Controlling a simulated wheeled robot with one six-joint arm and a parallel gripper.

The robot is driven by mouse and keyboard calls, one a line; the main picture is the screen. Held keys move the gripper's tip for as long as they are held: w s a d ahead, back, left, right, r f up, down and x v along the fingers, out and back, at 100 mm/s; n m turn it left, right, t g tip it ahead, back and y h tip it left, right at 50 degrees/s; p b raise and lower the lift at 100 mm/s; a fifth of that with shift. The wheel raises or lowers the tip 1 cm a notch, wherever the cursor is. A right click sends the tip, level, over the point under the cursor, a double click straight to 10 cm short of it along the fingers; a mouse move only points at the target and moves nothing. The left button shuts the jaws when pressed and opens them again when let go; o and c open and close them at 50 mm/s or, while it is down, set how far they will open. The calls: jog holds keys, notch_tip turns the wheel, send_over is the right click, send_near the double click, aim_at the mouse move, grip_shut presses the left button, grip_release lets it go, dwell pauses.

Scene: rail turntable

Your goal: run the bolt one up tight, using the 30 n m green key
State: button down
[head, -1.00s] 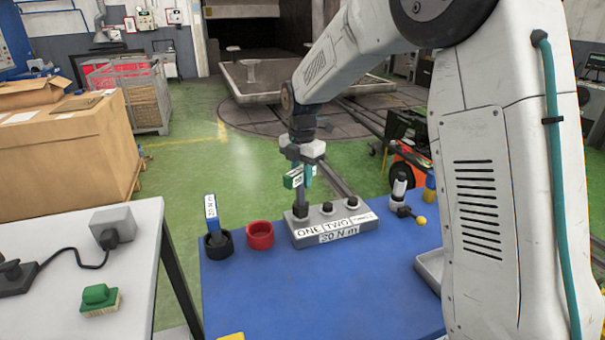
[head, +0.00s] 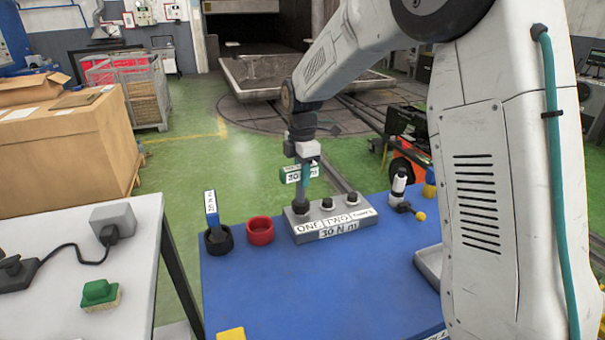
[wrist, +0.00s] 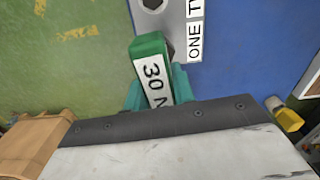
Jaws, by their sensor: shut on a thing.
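My gripper (head: 306,166) is shut on the green key (head: 289,175), whose label reads 30 N m. The green key also shows in the wrist view (wrist: 152,73), between the teal fingers. The key stands roughly upright over the bolt at ONE on the grey block (head: 335,232), and its lower end appears to meet that bolt. The bolt itself is hidden under the key in the head view. Bolts two (head: 327,203) and three (head: 352,199) stand bare.
A blue-handled key (head: 212,210) stands in a black cup (head: 218,240) at the left of the blue table (head: 300,290). A red cup (head: 260,230) beside it looks empty. The front of the table is mostly clear.

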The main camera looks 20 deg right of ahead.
jog(key=shift+m, duration=0.3)
jog(key=m, duration=0.4)
jog(key=shift+m, duration=0.4)
jog(key=shift+s+m, duration=0.1)
jog(key=shift+m, duration=0.7)
jog(key=m, duration=0.3)
jog(key=shift+m, duration=0.3)
